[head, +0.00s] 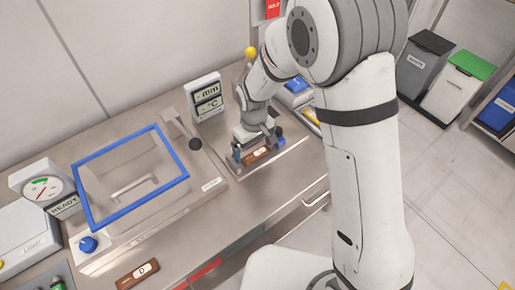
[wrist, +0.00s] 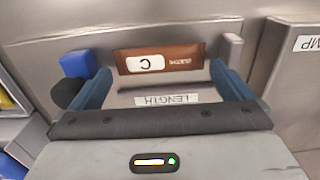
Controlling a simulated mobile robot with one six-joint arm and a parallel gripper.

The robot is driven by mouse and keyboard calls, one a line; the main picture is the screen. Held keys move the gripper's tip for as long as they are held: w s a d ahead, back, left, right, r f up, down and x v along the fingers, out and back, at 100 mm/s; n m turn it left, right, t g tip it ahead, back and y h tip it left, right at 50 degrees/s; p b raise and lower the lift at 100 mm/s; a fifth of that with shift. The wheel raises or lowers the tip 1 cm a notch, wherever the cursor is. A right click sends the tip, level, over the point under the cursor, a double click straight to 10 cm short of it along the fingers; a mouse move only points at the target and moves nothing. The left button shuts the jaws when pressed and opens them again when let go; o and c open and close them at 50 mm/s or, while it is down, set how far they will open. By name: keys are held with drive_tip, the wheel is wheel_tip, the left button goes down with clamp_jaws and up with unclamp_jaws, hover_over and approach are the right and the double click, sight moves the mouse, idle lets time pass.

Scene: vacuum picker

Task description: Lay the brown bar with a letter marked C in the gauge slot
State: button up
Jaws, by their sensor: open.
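The brown bar marked C (wrist: 185,57) lies flat in the wrist view, its letter upside down on a white patch. It is between a blue block (wrist: 76,64) on the left and a grey metal post (wrist: 231,48) on the right, behind a plate labelled LENGTH (wrist: 165,99), apparently in the gauge slot. My gripper (wrist: 160,78) is open, with its blue fingers on either side of the bar's ends; I cannot tell if they touch it. In the head view the bar (head: 259,155) shows just below my gripper (head: 256,147).
A display with blank mm and °C readings (head: 206,97) stands behind. A blue-framed chamber (head: 131,211) with a lever (head: 181,130) is to the left. Another brown bar (head: 138,275) lies at the front edge. A dial gauge (head: 42,187) stands at the far left.

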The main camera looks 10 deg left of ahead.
sight(254, 152)
wheel_tip(254, 152, up, 11)
drive_tip(key=b, duration=0.1)
drive_tip(key=s+d+r+m+t, duration=0.1)
drive_tip(key=s+d+r+m, duration=0.1)
drive_tip(key=d+r, duration=0.35)
drive_tip(key=s+d+r+m+t, duration=0.1)
drive_tip(key=d+r+m, duration=0.1)
drive_tip(key=d, duration=0.7)
drive_tip(key=s+d+r+m, duration=0.1)
drive_tip(key=s+d+m, duration=0.2)
drive_tip(key=s+d, duration=0.2)
drive_tip(key=s+d+r+m+t, duration=0.1)
drive_tip(key=s+d+m, duration=0.1)
drive_tip(key=s+d, duration=0.4)
drive_tip(key=d, duration=0.2)
drive_tip(key=shift+d+r+m, duration=0.35)
drive_tip(key=shift+m, duration=0.05)
